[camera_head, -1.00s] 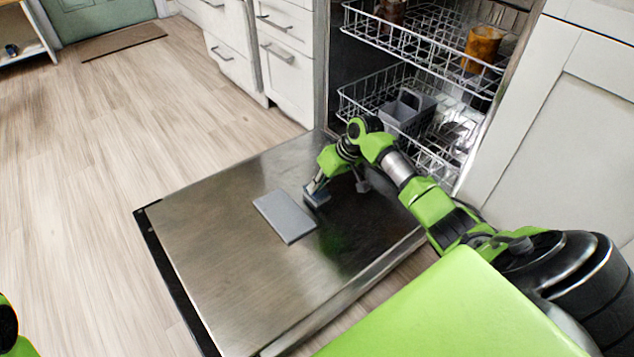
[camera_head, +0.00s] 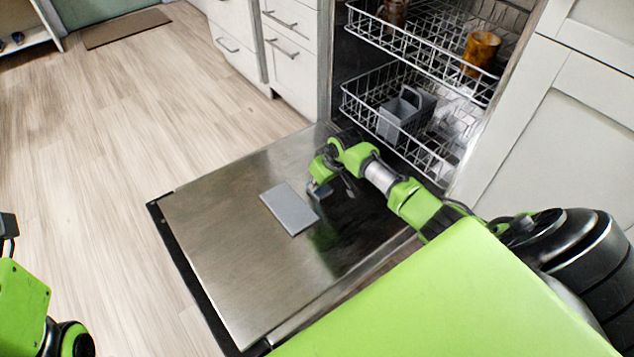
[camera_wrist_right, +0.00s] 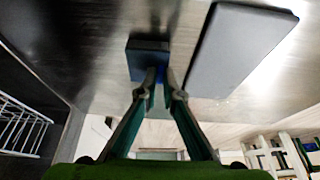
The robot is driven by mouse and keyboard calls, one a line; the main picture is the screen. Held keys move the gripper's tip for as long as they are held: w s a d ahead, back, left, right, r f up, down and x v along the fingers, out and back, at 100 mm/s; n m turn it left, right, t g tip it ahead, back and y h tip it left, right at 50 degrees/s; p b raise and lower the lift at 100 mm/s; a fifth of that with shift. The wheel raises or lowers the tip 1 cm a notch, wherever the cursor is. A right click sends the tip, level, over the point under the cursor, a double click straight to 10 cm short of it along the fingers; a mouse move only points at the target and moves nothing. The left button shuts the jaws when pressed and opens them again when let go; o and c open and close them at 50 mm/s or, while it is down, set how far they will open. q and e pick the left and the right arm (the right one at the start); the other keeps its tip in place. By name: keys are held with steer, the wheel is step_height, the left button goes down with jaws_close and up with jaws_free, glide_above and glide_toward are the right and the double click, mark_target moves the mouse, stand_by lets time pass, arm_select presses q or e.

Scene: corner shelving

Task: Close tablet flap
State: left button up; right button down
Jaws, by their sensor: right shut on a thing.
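The dishwasher door (camera_head: 225,250) lies folded down and open. A flat grey rectangular slab (camera_head: 289,208) sits on its inner face, and it shows large in the right wrist view (camera_wrist_right: 238,48). Beside it is a small dark block (camera_wrist_right: 148,58), the apparent tablet flap. My right gripper (camera_wrist_right: 157,76) is low over the door with its fingertips close together at the block's edge, shut on it. In the head view the gripper (camera_head: 318,190) is small and partly covered by its wrist. Only part of my left arm shows at the left edge; its gripper is not seen.
The dishwasher's lower rack (camera_head: 360,105) holds a grey cutlery basket (camera_head: 405,112); the upper rack (camera_head: 425,50) holds an amber cup (camera_head: 481,50). White drawers (camera_head: 290,50) and a white cabinet (camera_head: 565,130) flank it. The wooden floor (camera_head: 110,140) at left is clear.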

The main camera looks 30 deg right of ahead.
steer(key=c, duration=2.5)
jaws_free()
steer(key=shift+f, duration=0.1)
steer(key=shift+s, duration=0.1)
steer(key=v, duration=1.2)
